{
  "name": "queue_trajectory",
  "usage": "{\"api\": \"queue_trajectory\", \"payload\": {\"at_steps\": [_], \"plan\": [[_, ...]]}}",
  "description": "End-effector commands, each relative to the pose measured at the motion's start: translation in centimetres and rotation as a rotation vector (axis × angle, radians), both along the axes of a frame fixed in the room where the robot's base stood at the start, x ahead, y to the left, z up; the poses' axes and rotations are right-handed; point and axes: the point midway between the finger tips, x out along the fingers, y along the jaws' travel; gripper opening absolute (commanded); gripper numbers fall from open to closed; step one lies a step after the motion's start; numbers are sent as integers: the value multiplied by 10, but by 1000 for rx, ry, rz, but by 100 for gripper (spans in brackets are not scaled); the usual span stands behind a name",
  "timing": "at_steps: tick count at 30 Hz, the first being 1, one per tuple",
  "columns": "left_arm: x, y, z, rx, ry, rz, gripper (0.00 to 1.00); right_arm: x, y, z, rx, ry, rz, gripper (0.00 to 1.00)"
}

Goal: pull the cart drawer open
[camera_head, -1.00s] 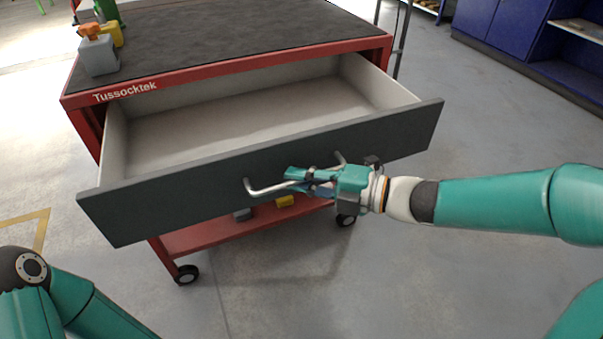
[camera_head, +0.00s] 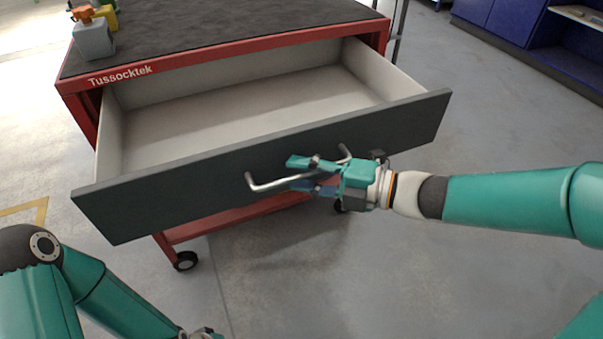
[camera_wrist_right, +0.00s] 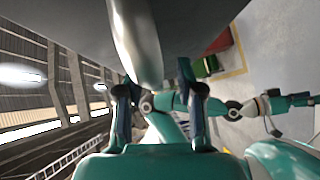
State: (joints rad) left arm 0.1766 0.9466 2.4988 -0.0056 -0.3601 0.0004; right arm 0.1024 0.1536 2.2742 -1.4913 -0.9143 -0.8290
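The red tool cart's (camera_head: 240,44) drawer (camera_head: 262,150) is pulled far out, with its pale, empty inside showing. Its dark grey front (camera_head: 150,195) carries a bent metal bar handle (camera_head: 265,185), which also shows in the right wrist view (camera_wrist_right: 135,40). My right gripper (camera_head: 305,174) is at the handle's middle, reaching in from the right. In the right wrist view its two fingers (camera_wrist_right: 158,100) stand apart, with the bar near the left finger; contact is unclear. Only a sliver of my left gripper (camera_head: 200,333) shows at the bottom edge.
A grey container (camera_head: 93,42) and a yellow item (camera_head: 106,17) stand on the cart's dark top at the left. The cart has a wheel (camera_head: 186,261) at the lower left. Blue cabinets (camera_head: 535,35) stand at the back right. The grey floor before the drawer is clear.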

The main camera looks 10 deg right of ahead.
Motion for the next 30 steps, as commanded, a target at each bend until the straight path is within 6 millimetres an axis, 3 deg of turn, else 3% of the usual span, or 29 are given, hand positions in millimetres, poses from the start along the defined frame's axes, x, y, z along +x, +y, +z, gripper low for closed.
{"api": "queue_trajectory", "payload": {"at_steps": [8,21,30], "plan": [[0,0,1,0,0,0,69,-4,-9,3,1,-3,-4,37],[0,0,1,0,0,0,69,-46,-77,12,0,-1,-6,37],[0,0,1,0,0,0,69,-62,-100,16,0,0,0,37]]}}
